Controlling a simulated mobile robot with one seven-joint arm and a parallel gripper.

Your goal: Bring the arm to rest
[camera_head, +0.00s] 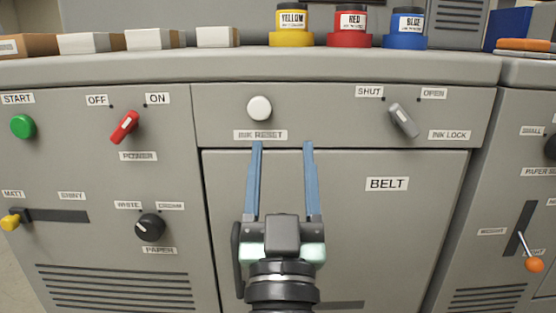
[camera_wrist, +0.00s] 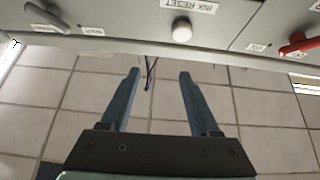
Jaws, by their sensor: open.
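My gripper (camera_head: 282,146) is in front of the machine's grey front panel, with its two blue fingers apart and nothing between them. In the head view its fingertips appear just below the INK RESET label (camera_head: 260,135) and the white round button (camera_head: 259,108). In the wrist view my gripper (camera_wrist: 158,75) shows open over the tiled floor, with the white button (camera_wrist: 181,30) beyond the fingertips. The fingers look apart from the button. Whether they touch the panel is hard to tell.
A red power switch (camera_head: 124,127) and green start button (camera_head: 22,126) are at left. The grey ink lock lever (camera_head: 403,120) is at right, above the BELT door (camera_head: 400,220). Yellow (camera_head: 292,24), red (camera_head: 349,25) and blue (camera_head: 405,27) ink pots stand on top. An orange-knobbed lever (camera_head: 533,262) is far right.

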